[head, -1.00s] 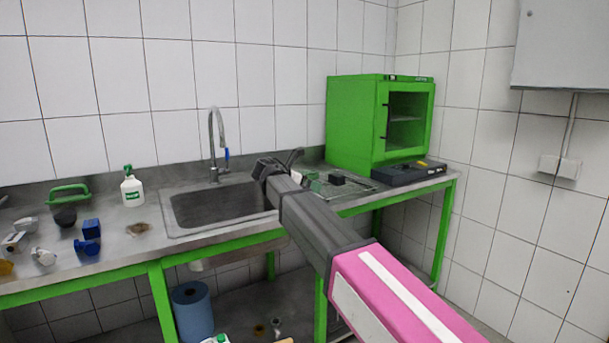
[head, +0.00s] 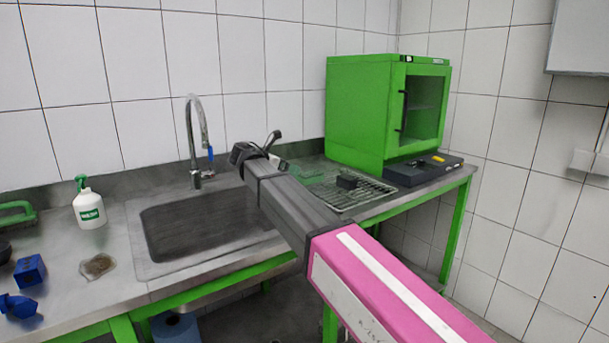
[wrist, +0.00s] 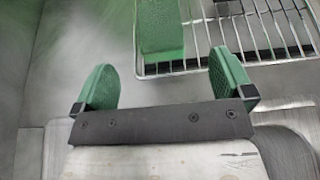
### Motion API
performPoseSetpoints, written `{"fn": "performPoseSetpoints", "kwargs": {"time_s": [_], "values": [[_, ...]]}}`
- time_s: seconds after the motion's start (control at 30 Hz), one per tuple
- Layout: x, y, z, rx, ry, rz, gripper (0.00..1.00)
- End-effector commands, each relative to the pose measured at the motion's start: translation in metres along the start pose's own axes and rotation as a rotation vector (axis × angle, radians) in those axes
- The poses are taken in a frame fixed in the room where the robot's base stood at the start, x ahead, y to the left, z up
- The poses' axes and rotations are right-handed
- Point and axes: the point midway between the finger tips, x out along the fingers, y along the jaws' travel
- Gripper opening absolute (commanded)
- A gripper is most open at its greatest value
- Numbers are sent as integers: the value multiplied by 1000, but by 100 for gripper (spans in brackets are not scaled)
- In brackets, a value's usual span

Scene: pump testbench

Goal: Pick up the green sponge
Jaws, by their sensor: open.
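The green sponge (wrist: 162,25) is an upright-looking green strip in the wrist view, at the top, just ahead of my gripper. It lies at the left end of the wire rack, partly cut off by the frame. In the head view a green patch (head: 308,172) at the left end of the rack seems to be it. My gripper (wrist: 163,72) is open and empty, its two green-padded fingers set apart. The sponge is beyond the fingertips, roughly in line with the gap, not between them. In the head view my arm hides much of the gripper.
The wire rack (head: 365,192) carries a small black object (head: 347,181). The green cabinet (head: 360,110) and a dark flat device (head: 425,170) stand to the right. The sink (head: 205,225) with its tall tap (head: 195,150) is to the left, beside a white bottle (head: 89,210).

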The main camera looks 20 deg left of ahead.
Motion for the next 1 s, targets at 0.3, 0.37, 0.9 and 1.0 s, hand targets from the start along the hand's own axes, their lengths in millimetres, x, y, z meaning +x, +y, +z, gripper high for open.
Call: {"fn": "performPoseSetpoints", "kwargs": {"time_s": [0.3, 0.37, 0.9, 1.0], "values": [[36, 0, 0, 0, 0, -3, 99], [44, 0, 0, 0, 0, -1, 99], [99, 2, -6, 0, 0, -1, 99], [107, 2, -6, 0, 0, 0, 99]]}}
